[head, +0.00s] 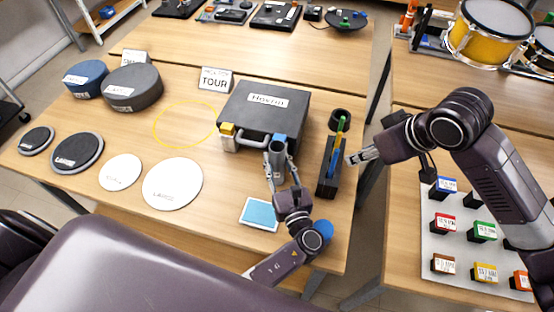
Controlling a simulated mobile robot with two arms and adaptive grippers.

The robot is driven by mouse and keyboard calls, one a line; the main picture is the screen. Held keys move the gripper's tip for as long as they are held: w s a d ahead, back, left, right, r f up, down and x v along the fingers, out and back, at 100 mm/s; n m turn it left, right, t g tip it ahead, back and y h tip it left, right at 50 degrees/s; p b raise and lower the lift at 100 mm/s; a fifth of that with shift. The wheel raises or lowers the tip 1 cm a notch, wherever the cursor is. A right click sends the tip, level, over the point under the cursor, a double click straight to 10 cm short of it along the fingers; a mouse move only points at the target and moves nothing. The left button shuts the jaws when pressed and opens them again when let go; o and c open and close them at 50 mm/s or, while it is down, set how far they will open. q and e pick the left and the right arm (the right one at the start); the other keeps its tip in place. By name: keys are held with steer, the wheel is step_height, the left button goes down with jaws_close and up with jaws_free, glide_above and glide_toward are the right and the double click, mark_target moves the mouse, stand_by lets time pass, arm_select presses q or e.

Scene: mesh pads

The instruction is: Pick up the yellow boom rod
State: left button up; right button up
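A thin yellow rod (339,130) stands upright in a narrow black rack (328,182) near the table's right edge. Green and blue pieces stand close to it in the rack, and its lower part is hidden. My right gripper (350,159) is just right of the rack, pointing left, and appears apart from the rod. Its fingers are seen nearly edge-on, so its opening is unclear. My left gripper (278,166) is left of the rack, at the front of the dark case (262,108). Its fingers lie on either side of a grey part under a blue block (280,140); contact is unclear.
A light blue pad (259,214) and a blue ball (323,229) lie near my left arm. White discs (172,184) and dark round cases (132,88) fill the left. A yellow ring outline (184,125) marks clear table.

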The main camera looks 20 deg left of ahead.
stand_by(0.3)
steer(key=n+g+h, duration=0.3)
steer(key=n+g, duration=0.1)
steer(key=n, duration=0.5)
glide_above(341, 132)
steer(key=shift+w+d+f, duration=0.1)
steer(key=shift+d, duration=0.3)
steer(key=shift+f, duration=0.3)
steer(key=f, duration=0.3)
steer(key=a+f, duration=0.1)
steer(key=f, duration=0.7)
steer(key=shift+s+a+f, duration=0.2)
steer(key=shift+s+a, duration=0.05)
steer(key=shift+a, duration=0.05)
jaws_close()
